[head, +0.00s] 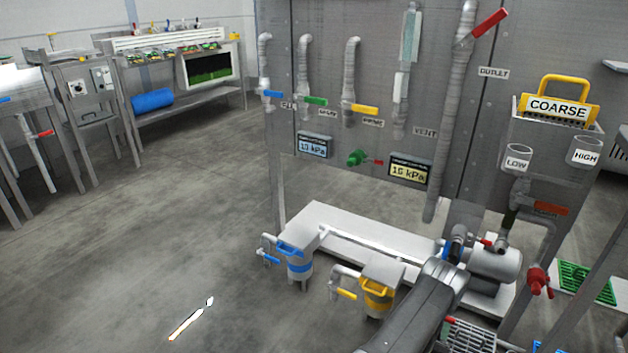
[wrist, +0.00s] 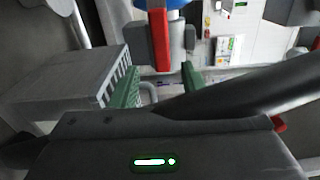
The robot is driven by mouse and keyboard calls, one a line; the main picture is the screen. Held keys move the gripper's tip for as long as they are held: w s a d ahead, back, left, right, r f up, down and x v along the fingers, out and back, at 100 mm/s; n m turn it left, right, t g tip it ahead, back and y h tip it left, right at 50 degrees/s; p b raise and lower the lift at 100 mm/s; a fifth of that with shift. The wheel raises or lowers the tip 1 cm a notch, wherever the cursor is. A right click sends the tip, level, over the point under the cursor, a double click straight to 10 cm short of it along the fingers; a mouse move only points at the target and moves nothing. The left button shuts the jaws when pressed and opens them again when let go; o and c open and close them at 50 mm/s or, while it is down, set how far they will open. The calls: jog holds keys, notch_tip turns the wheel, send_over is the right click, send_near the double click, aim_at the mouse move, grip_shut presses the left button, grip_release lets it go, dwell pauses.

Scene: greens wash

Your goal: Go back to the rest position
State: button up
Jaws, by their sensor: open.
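My gripper (wrist: 157,88) is open in the wrist view, with its two green fingers apart at left and right. No object shows held between them. A red handle (wrist: 158,40) on a grey block lies just beyond the fingertips, in line with the gap; I cannot tell whether anything touches it. In the head view my dark arm reaches up from the bottom edge over the white bench (head: 345,232), near the grey pump cylinder (head: 496,262). My fingertips cannot be made out there.
Blue (head: 299,267) and yellow (head: 377,296) canisters stand left of my arm. A grey panel with pipes and valve handles rises behind the bench. A red valve (head: 540,281) is to the right. The floor (head: 150,230) at left is mostly clear, except for a thin white-and-orange mark.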

jog(key=b+x, duration=0.2)
jog(key=x, duration=0.4)
jog(key=shift+w+d+f, duration=0.1)
jog(key=shift+w+d, duration=0.05)
jog(key=shift+w, duration=0.2)
jog(key=shift+r+n, duration=0.7)
jog(key=shift+r, duration=0.05)
